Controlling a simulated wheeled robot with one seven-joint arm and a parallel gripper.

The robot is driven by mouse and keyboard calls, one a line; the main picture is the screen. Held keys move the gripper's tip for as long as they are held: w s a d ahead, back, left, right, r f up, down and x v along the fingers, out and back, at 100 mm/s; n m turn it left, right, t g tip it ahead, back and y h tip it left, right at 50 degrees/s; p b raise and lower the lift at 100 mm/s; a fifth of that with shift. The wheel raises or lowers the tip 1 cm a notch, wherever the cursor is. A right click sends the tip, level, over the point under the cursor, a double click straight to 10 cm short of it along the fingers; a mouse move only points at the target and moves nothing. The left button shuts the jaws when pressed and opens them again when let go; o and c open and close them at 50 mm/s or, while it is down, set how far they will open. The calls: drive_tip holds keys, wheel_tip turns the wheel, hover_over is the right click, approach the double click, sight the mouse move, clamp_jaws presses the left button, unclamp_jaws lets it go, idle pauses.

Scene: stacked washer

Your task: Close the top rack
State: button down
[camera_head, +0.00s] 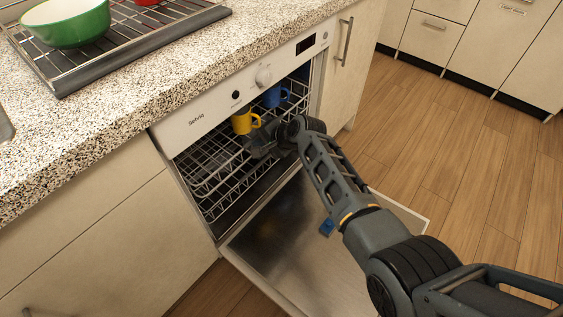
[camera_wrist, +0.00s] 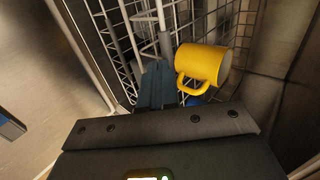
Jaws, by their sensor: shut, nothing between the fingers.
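The dishwasher's top rack (camera_head: 208,160) is a grey wire rack under the control panel; it seems mostly within the opening, but I cannot tell exactly how far out it stands. It holds a yellow mug (camera_head: 245,122) and a blue mug (camera_head: 276,96). My gripper (camera_head: 256,146) is at the rack's front, just below the yellow mug. In the wrist view, my gripper's fingers (camera_wrist: 156,86) are together with nothing between them, against or very near the rack wires (camera_wrist: 240,22). The yellow mug (camera_wrist: 203,66) lies just right of the fingertips. My arm hides part of the rack's right side.
The dishwasher door (camera_head: 300,255) is folded down below my arm. The countertop (camera_head: 130,110) overhangs above, with a green bowl (camera_head: 66,22) on a wire-topped tray (camera_head: 150,38). A cabinet (camera_head: 345,65) stands right of the opening. Wooden floor (camera_head: 450,160) is clear at right.

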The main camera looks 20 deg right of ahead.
drive_tip(key=w+a+b, duration=0.1)
drive_tip(key=w, duration=0.1)
drive_tip(key=w+a+b, duration=0.2)
drive_tip(key=shift+w+a+f, duration=0.1)
drive_tip(key=shift+w+a, duration=0.1)
drive_tip(key=shift+w, duration=0.1)
drive_tip(key=shift+w+a+r, duration=0.1)
drive_tip(key=shift+w+r, duration=0.05)
drive_tip(key=shift+r, duration=0.1)
drive_tip(key=shift+a+r, duration=0.1)
drive_tip(key=shift+r, duration=0.05)
